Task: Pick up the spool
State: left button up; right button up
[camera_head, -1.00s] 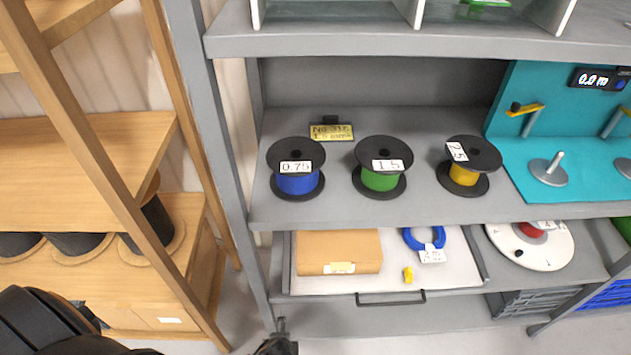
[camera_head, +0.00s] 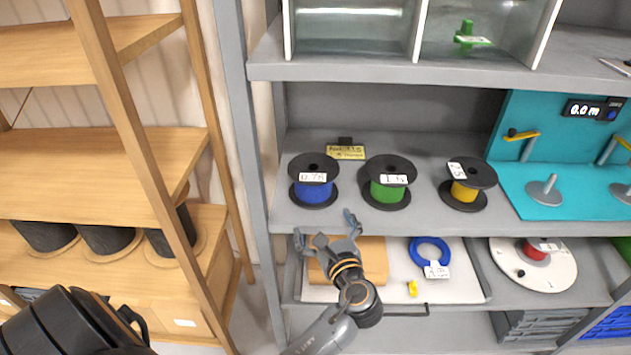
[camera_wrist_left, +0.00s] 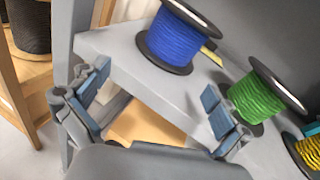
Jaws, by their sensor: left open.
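Three spools with black flanges stand upright in a row on the grey shelf: a blue one labelled 0.75 (camera_head: 313,190), a green one labelled 1.5 (camera_head: 387,192) and a yellow one labelled 2.5 (camera_head: 463,192). My left gripper (camera_head: 325,228) is open and empty, just in front of the shelf edge and below the blue and green spools. In the left wrist view the blue spool (camera_wrist_left: 174,40) and the green spool (camera_wrist_left: 256,98) lie beyond the open fingers (camera_wrist_left: 153,90); the yellow spool (camera_wrist_left: 312,150) is cut off at the right edge. My right gripper is not visible.
A yellow label plate (camera_head: 346,153) stands behind the spools. A grey upright post (camera_head: 243,150) borders the shelf at left. A teal panel with spindles (camera_head: 545,186) is at right.

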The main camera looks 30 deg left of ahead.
aim_at(320, 187)
pick_arm(q)
jog(key=w+a+r+m, duration=0.1)
jog(key=w, duration=0.1)
jog(key=w+a+r+p, duration=0.1)
jog(key=w+a, duration=0.1)
jog(key=w+a+r+m+t+y, duration=0.1)
jog(key=w+a, duration=0.1)
jog(key=w, duration=0.1)
jog(key=shift+m+p, duration=0.3)
jog(key=shift+p, duration=0.05)
jog(key=p+x, duration=0.1)
jog(key=x, duration=0.4)
jog(key=shift+a+r+p, duration=0.1)
jog(key=shift+a+p, duration=0.1)
jog(key=shift+p, duration=0.2)
jog(key=shift+w+a, duration=0.15)
jog(key=shift+a, duration=0.1)
jog(key=shift+d, duration=0.1)
jog(key=shift+c, duration=0.8)
jog(key=c, duration=1.4)
jog(key=shift+c, duration=0.4)
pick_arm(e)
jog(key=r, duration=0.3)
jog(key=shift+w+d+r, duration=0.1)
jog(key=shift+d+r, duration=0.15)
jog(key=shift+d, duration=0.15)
